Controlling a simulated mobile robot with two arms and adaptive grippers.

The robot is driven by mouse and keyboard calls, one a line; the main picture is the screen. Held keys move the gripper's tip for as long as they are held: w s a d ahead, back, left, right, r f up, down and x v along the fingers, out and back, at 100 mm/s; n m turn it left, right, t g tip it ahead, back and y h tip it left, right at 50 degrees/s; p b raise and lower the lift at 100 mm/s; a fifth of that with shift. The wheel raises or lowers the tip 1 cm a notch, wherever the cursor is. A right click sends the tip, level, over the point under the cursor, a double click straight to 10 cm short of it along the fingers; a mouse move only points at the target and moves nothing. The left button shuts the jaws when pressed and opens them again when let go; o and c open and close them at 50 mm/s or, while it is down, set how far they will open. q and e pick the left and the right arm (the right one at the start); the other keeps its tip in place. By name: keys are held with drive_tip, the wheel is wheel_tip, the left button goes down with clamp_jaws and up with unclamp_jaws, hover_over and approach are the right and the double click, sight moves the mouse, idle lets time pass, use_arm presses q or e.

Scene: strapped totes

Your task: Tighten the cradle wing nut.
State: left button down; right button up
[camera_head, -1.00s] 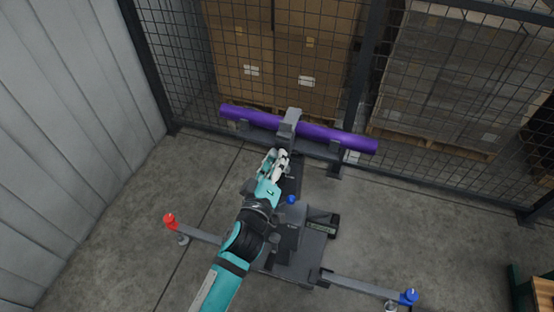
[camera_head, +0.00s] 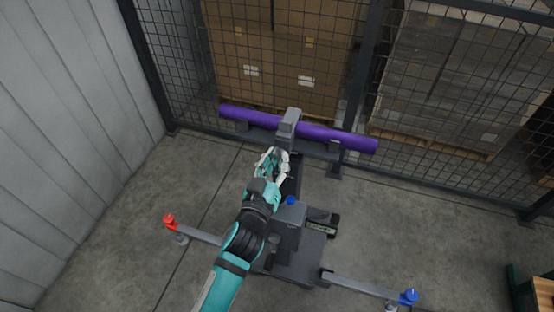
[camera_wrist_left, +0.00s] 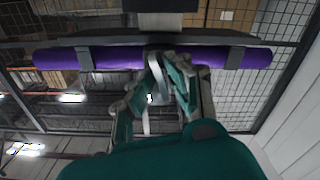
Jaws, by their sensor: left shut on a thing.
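A long purple roll (camera_head: 325,131) lies across a dark cradle, with a grey clamp block (camera_head: 289,122) over its middle. The roll also spans the left wrist view (camera_wrist_left: 110,58). My left gripper (camera_head: 274,157) is at the near side of the clamp, just below the roll. In the left wrist view its fingers (camera_wrist_left: 165,80) are closed together in front of the cradle's middle. They are shut on a small part there, apparently the wing nut, which the fingers mostly hide. My right gripper is not in view.
A grey stand with a post and base (camera_head: 295,262) is below the cradle. Its side arms end in a red knob (camera_head: 170,221) and a blue knob (camera_head: 408,297). A mesh fence (camera_head: 180,70) stands behind the roll, with boxes beyond.

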use_arm(q)
drive_tip(key=m, duration=0.5)
drive_tip(key=shift+m, duration=0.3)
drive_tip(key=m, duration=0.4)
drive_tip(key=shift+m, duration=0.3)
drive_tip(key=m, duration=0.4)
drive_tip(key=shift+m, duration=0.3)
drive_tip(key=m, duration=0.4)
drive_tip(key=shift+d+m, duration=0.1)
drive_tip(key=shift+m, duration=0.2)
drive_tip(key=m, duration=0.4)
drive_tip(key=shift+p, duration=0.3)
drive_tip(key=m+p, duration=0.1)
drive_tip(key=m, duration=0.4)
drive_tip(key=m+p, duration=0.1)
drive_tip(key=m, duration=0.4)
drive_tip(key=shift+f, duration=0.1)
drive_tip(key=shift+m+p, duration=0.4)
drive_tip(key=shift+m, duration=1.8)
drive_tip(key=shift+f, duration=0.1)
